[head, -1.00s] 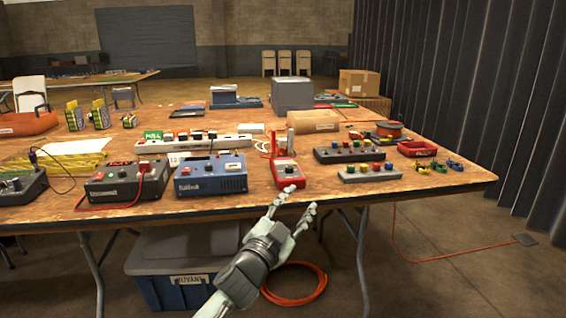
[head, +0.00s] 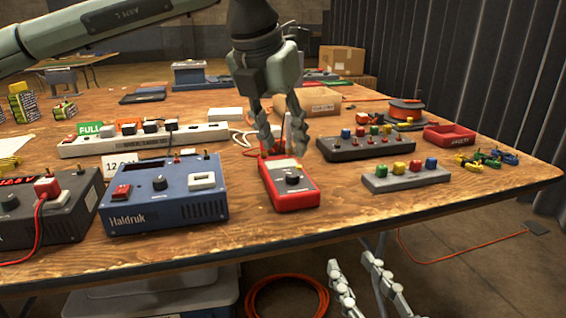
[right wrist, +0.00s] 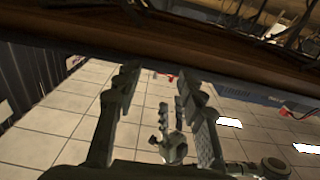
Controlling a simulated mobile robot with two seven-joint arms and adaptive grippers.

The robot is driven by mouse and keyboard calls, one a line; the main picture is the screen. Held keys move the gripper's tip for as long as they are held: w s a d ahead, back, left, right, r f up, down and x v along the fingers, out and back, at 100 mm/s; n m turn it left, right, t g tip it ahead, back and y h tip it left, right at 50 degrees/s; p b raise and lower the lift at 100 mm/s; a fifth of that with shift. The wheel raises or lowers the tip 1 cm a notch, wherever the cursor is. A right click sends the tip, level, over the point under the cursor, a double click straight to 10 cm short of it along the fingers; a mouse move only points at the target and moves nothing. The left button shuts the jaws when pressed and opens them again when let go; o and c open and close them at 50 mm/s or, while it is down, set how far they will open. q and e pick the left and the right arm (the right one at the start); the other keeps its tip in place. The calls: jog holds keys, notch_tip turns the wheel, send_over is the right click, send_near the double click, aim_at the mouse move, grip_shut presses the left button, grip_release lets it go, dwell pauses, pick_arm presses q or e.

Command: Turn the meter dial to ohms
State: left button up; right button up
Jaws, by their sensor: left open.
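The red meter (head: 290,192) lies on the table near its front edge, with a black dial (head: 293,180) on its face and a pale display above it. Its far end is partly hidden by my left gripper (head: 282,148). That gripper points down from above, open, with its fingertips around the probes at the meter's far end; I cannot tell whether they touch. The dial's pointer and markings are too small to read. My right gripper (head: 351,262) is low in front of the table edge, open and empty. Its spread fingers also show in the right wrist view (right wrist: 157,92).
A blue Haldruk unit (head: 165,205) stands left of the meter. A grey block with coloured knobs (head: 405,180) and a darker one (head: 352,148) stand to the right. A white power strip (head: 145,142) lies behind. The table in front of the meter is clear.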

aim_at(292, 174)
pick_arm(q)
jog(key=shift+w+f, duration=0.2)
jog(key=shift+f, duration=0.2)
jog(key=x, duration=0.6)
jog(key=shift+d+f, duration=0.1)
jog(key=shift+f, duration=0.1)
pick_arm(e)
jog(key=shift+s+a+r+t+y, duration=0.1)
jog(key=shift+a+r+t+y, duration=0.1)
jog(key=shift+r, duration=0.2)
jog(key=shift+s+a+r+t+y, duration=0.1)
jog(key=shift+r+t, duration=0.1)
jog(key=shift+r, duration=0.2)
pick_arm(q)
jog(key=shift+w, duration=0.1)
grip_shut()
